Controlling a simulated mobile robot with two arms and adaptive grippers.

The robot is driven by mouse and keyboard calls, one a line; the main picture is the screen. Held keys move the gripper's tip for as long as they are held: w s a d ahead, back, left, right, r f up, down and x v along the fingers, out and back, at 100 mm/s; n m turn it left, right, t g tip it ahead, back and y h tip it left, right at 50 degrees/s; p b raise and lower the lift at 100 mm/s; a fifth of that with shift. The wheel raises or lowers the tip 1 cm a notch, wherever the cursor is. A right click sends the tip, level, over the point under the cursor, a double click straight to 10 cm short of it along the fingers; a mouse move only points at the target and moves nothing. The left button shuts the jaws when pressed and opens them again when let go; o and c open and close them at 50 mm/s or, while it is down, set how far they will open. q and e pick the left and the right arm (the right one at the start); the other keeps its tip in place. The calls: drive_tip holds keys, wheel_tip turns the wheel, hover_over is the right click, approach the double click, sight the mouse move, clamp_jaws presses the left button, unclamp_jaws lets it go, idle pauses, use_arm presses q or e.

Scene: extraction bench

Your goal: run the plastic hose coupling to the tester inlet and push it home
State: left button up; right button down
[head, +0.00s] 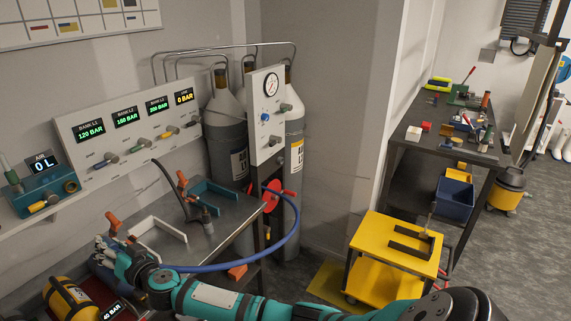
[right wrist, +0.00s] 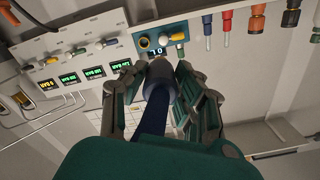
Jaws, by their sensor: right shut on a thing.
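The tester (head: 40,195) is a teal box reading "0 L" on the wall shelf at the left. My right gripper (head: 101,244) is shut on the grey hose coupling (right wrist: 159,80), which points toward the tester. The coupling looks apart from the inlet and slightly to one side; the exact gap is unclear. The blue hose (head: 290,238) trails behind it. My left gripper is not in view.
A panel of bank displays (head: 130,130) adjoins the tester. Below, the metal bench (head: 225,222) holds brackets and orange-handled fittings. A yellow cylinder (head: 68,296) lies at lower left. The hose curves to a red reel (head: 271,196). A yellow cart (head: 385,240) stands at right.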

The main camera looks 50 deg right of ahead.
drive_tip(key=w+d+r, duration=0.1)
drive_tip(key=d+r, duration=0.1)
drive_tip(key=d, duration=0.3)
drive_tip(key=shift+w+d, duration=0.3)
drive_tip(key=shift+d, duration=0.1)
